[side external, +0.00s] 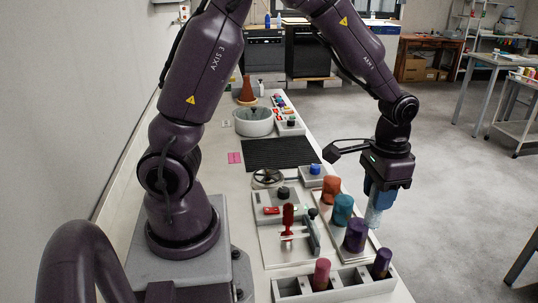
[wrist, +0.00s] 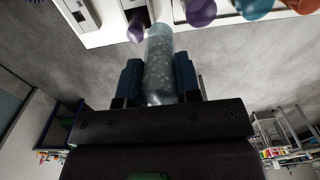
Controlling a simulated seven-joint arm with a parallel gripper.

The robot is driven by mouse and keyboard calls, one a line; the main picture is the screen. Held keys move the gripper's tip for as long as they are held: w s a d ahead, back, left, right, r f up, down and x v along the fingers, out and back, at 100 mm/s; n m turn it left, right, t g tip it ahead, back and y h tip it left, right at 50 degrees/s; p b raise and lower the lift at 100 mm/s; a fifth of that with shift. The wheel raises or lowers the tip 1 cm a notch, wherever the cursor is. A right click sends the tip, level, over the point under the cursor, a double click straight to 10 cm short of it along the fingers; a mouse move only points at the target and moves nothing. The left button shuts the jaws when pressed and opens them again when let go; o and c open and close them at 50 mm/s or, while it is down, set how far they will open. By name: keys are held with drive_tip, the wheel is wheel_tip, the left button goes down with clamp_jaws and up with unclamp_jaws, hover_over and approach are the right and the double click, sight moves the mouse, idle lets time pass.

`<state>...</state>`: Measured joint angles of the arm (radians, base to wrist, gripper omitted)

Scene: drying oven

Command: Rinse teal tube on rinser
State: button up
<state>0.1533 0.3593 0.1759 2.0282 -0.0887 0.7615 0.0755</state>
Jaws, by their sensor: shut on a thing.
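My gripper (side external: 377,197) is shut on a translucent, pale bluish tube (side external: 374,217), which hangs below the blue fingers, off the bench's right edge. In the wrist view the tube (wrist: 160,65) sits between the two fingers, with pale specks in it; I cannot tell if its tint is teal. A solid teal cup-like vessel (side external: 343,207) stands on a pale tray (side external: 372,248), between an orange one (side external: 331,187) and a purple one (side external: 356,235). I cannot tell for sure which device is the rinser.
A grey slotted rack (side external: 348,280) at the front holds a pink tube (side external: 321,272) and a small purple tube (side external: 382,262). A panel with a red-handled device (side external: 288,220) stands left of the tray. A black mat (side external: 280,153) lies behind. Open floor is to the right.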

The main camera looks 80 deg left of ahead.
drive_tip(key=shift+s+a+f+n, duration=1.4)
drive_tip(key=shift+s+a+n, duration=0.9)
drive_tip(key=shift+a, duration=3.7)
drive_tip(key=shift+s+a+f+n, duration=1.55)
drive_tip(key=shift+s+a, duration=1.2)
drive_tip(key=shift+a, duration=3.2)
drive_tip(key=shift+s+a+f+n, duration=1.2)
drive_tip(key=shift+s+a+n, duration=1.15)
drive_tip(key=shift+a, duration=3.65)
drive_tip(key=shift+s+f, duration=0.15)
drive_tip(key=shift+s, duration=0.05)
drive_tip(key=shift+f, duration=0.85)
